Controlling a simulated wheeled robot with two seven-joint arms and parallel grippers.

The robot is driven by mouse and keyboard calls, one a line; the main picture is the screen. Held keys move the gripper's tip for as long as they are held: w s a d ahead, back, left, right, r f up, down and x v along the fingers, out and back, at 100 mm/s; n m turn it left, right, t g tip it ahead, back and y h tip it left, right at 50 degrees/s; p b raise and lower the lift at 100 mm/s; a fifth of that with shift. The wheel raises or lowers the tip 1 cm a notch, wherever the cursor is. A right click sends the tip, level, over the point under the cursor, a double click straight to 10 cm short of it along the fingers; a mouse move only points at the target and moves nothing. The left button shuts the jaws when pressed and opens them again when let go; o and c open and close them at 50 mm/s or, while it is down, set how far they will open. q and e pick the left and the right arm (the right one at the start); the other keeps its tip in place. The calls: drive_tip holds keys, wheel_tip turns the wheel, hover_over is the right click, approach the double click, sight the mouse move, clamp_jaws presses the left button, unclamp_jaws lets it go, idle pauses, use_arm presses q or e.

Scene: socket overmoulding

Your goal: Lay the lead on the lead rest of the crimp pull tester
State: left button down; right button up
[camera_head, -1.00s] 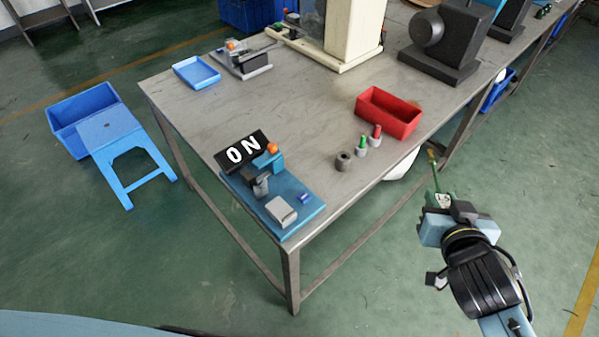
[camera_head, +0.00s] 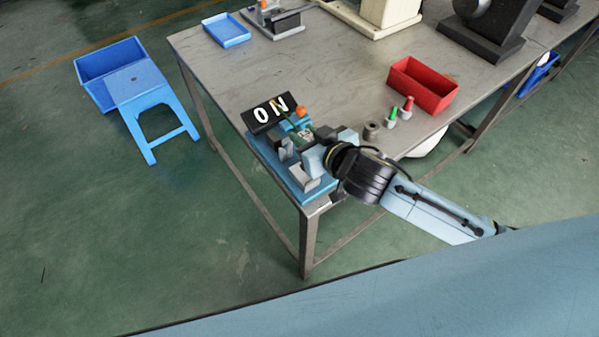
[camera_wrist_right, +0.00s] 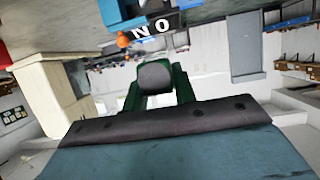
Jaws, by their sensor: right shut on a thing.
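The crimp pull tester stands on the near corner of the metal table, with a blue base (camera_head: 318,194), a black "ON" sign (camera_head: 268,114) and an orange knob (camera_head: 301,111). The sign (camera_wrist_right: 157,24) and knob (camera_wrist_right: 122,40) also show in the right wrist view. My right gripper (camera_head: 303,133) is over the tester, its green fingers shut on the lead. In the right wrist view a dark rounded piece (camera_wrist_right: 155,76) sits between the fingers; most of the lead is hidden or too thin to make out. My arm partly covers the tester, and I cannot pick out the lead rest. My left gripper is not in view.
A red bin (camera_head: 422,86), a green peg (camera_head: 392,115), a red peg (camera_head: 408,107) and a dark grey cylinder (camera_head: 372,130) stand right of the tester. A blue tray (camera_head: 227,30) lies at the back left. The table (camera_head: 225,75) between is bare. A blue stool (camera_head: 145,98) stands left.

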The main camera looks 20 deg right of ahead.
drive_tip(key=shift+n, duration=0.3)
drive_tip(key=f, duration=0.2)
drive_tip(key=f+b, duration=0.1)
drive_tip(key=f, duration=0.3)
drive_tip(key=shift+w+a+f+b, duration=0.25)
drive_tip(key=shift+a+f+b, duration=0.05)
drive_tip(key=shift+f+b, duration=0.6)
drive_tip(key=shift+f, duration=1.5)
drive_tip(key=shift+f, duration=0.2)
drive_tip(key=o, duration=1)
drive_tip(key=shift+r, duration=0.15)
drive_tip(key=p+v, duration=0.1)
drive_tip(key=v, duration=1.1)
drive_tip(key=shift+d+r, duration=0.2)
drive_tip(key=shift+w, duration=0.1)
